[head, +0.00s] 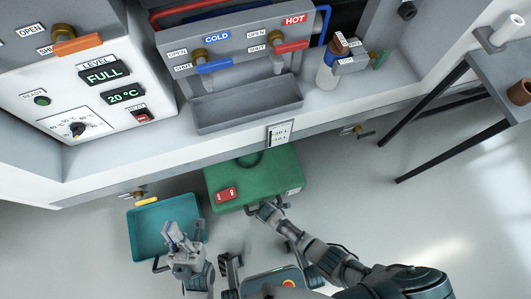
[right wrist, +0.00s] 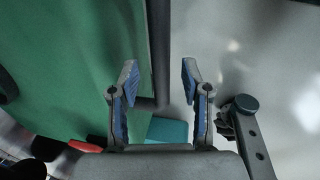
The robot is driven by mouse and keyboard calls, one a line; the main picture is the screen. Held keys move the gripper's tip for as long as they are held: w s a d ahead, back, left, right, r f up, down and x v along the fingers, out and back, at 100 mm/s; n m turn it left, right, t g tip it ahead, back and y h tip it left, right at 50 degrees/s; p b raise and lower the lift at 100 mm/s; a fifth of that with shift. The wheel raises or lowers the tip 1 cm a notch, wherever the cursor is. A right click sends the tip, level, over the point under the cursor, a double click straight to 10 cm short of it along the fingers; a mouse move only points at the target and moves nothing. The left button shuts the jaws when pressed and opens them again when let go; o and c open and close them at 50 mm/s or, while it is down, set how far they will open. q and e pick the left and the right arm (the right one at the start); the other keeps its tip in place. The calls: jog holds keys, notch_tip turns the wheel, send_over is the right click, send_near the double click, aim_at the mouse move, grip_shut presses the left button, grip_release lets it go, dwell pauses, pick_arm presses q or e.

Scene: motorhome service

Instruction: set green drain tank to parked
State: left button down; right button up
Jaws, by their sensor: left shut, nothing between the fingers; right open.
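The green drain tank (head: 240,177) stands on the floor below the counter, with a red patch on its top at the left. In the right wrist view the green tank (right wrist: 75,60) fills the left side. A dark bar (right wrist: 160,45) runs along its edge and its end lies between the fingertips. My right gripper (head: 264,211) is at the tank's near edge. Its blue-padded fingers (right wrist: 159,82) are open, and I cannot tell whether they touch the bar. My left gripper (head: 180,234) is shut and empty above the teal tray (head: 143,232), left of the tank.
A small yellow-handled valve (head: 146,201) sits at the counter base behind the tray. Above are a grey trough (head: 245,105), HOT and COLD taps, and a panel reading FULL (head: 103,74). A dark-legged table (head: 490,75) stands at right. The floor right of the tank is clear.

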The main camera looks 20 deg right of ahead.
notch_tip(320, 180, up, 10)
jog(key=s, duration=0.2)
jog(key=shift+d, duration=0.15)
jog(key=shift+f, duration=0.1)
dwell(0.3)
